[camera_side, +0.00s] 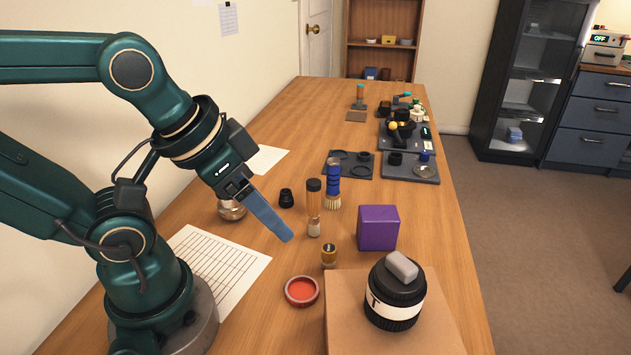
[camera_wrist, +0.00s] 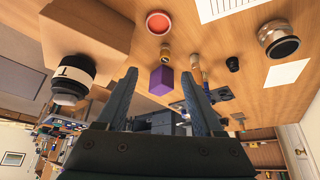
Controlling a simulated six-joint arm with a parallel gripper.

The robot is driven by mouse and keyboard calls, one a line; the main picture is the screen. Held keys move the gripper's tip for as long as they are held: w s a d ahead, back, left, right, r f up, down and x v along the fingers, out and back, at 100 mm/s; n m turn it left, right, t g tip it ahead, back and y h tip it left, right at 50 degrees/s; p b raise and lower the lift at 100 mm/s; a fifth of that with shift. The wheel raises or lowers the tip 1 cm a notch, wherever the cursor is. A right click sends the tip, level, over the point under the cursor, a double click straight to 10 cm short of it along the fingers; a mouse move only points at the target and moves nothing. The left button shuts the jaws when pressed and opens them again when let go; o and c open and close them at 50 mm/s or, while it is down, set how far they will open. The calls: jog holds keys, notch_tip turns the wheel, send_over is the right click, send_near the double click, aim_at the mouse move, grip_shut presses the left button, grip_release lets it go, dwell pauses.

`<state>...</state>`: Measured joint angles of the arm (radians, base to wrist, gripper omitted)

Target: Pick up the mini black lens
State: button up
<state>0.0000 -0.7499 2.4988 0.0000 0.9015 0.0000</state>
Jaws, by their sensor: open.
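A small black lens (camera_side: 286,198) stands upright on the wooden table, just behind the blue fingers in the side view. It also shows in the wrist view (camera_wrist: 232,64), right of the fingers and apart from them. My gripper (camera_side: 288,237) hangs above the table, angled down to the right, with its fingertips to the right of the small lens and nearer the camera. In the wrist view my gripper (camera_wrist: 159,75) has its two fingers spread wide with nothing held between them.
A purple box (camera_side: 378,228), a brush (camera_side: 333,185) and a small yellow-brown jar (camera_side: 329,255) stand to the right. A red dish (camera_side: 301,291) lies in front. A large black lens (camera_side: 394,300) sits on a cardboard box (camera_side: 345,335). A metallic round piece (camera_side: 232,210) is left of the small lens.

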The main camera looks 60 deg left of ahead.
notch_tip(320, 180, up, 5)
jog(key=m+t+y, duration=0.2)
jog(key=m+y, duration=0.9)
jog(key=m, duration=1.6)
send_over(285, 196)
jog(key=s+d, duration=0.2)
jog(key=d, duration=0.1)
notch_tip(285, 196, down, 18)
jog(key=shift+a+f, duration=0.1)
jog(key=shift+f, duration=0.1)
jog(key=shift+f+n, duration=0.3)
jog(key=shift+f, duration=0.05)
jog(key=shift+w+a+f, duration=0.1)
jog(key=shift+w+a, duration=0.05)
jog(key=shift+a, duration=0.05)
jog(key=shift+x, duration=2.25)
